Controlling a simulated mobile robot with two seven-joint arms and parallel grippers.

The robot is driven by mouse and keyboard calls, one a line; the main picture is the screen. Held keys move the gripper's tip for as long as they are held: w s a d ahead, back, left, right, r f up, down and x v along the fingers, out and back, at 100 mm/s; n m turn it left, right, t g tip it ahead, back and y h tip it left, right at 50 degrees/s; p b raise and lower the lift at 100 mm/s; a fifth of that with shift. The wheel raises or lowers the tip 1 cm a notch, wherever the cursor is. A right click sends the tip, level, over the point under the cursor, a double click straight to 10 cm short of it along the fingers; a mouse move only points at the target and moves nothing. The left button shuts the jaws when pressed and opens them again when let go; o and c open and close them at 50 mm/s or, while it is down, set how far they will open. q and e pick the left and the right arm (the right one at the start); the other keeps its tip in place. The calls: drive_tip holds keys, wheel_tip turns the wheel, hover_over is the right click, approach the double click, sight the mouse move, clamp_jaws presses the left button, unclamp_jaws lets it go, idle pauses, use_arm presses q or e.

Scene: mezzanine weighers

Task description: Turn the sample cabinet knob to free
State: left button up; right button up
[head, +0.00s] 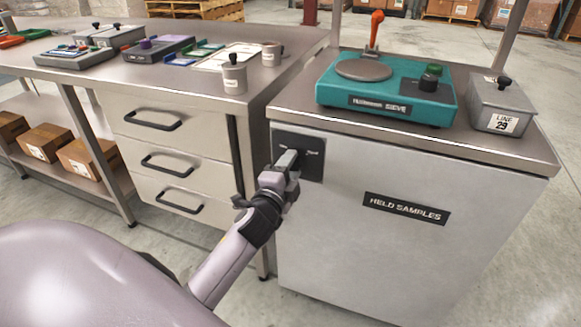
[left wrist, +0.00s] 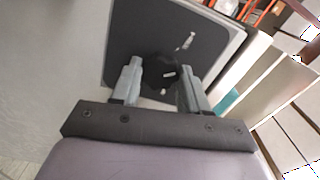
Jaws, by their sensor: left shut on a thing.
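The grey sample cabinet (head: 335,235) carries a "HELD SAMPLES" label (head: 405,208) on its front. A black square plate (head: 314,143) with small white marks sits at its upper left corner and also fills the middle of the left wrist view (left wrist: 135,40). My left gripper (head: 289,162) is at this plate, with its fingers either side of the dark knob (left wrist: 163,73) and shut on it. The gripper mostly hides the knob in the head view. The knob's dark colour against the plate makes its turn angle hard to tell. My right gripper is not in view.
On the cabinet top stand a teal sieve unit (head: 385,92) with an orange-handled lever (head: 375,28) and a grey "LINE 29" box (head: 501,107). A drawer bench (head: 180,150) with containers and devices stands at the left, close to the cabinet. Floor is clear at right.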

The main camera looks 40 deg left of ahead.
use_arm(q)
drive_tip(key=n+p, duration=0.1)
drive_tip(key=n, duration=0.3)
drive_tip(key=shift+n, duration=0.3)
idle(0.5)
drive_tip(key=o, duration=1.1)
drive_tip(key=shift+c, duration=0.2)
drive_tip(key=shift+s, duration=0.1)
drive_tip(key=v, duration=0.7)
drive_tip(key=shift+p, duration=0.4)
drive_tip(key=shift+d+f, duration=0.1)
